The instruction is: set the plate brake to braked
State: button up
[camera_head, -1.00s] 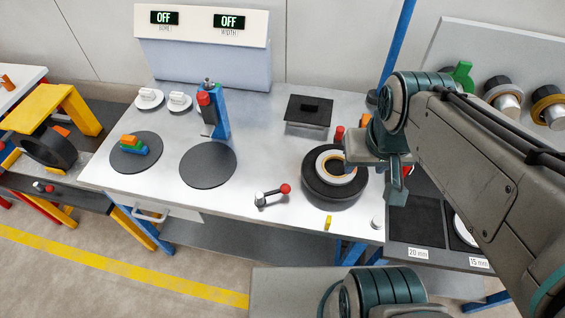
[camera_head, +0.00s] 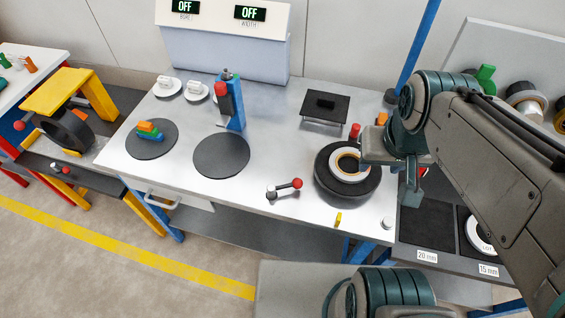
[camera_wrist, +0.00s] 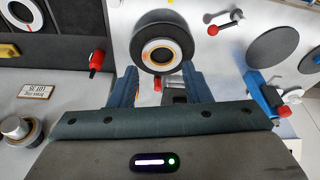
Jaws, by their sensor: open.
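The round black plate (camera_head: 330,188) carries a dark coil with a white and orange core (camera_head: 348,166); in the wrist view the coil (camera_wrist: 162,50) is at the top. A red upright handle (camera_head: 354,131) stands just behind the plate and shows as a red tip (camera_wrist: 157,85) between my fingers. A lever with a red knob (camera_head: 285,188) lies left of the plate, also in the wrist view (camera_wrist: 222,22). Which one is the plate brake, I cannot tell. My gripper (camera_wrist: 158,88) is open and empty, above the table behind the coil.
A blue post with a red handle (camera_head: 230,105) stands behind a bare dark disc (camera_head: 222,155). A black raised pad (camera_head: 325,107) is at the back. A yellow tab (camera_head: 338,218) is at the front edge. Another red handle (camera_wrist: 96,60) is left in the wrist view.

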jog(key=shift+c, duration=1.2)
jog(key=m+g+y+b, duration=0.4)
jog(key=m+g+b, duration=0.3)
jog(key=m, duration=0.8)
send_over(289, 184)
jog(key=w+d, duration=0.5)
notch_tip(289, 184, down, 13)
jog(key=x, duration=1.4)
jog(key=shift+d+b, duration=0.15)
jog(key=shift+b, duration=0.25)
grip_shut()
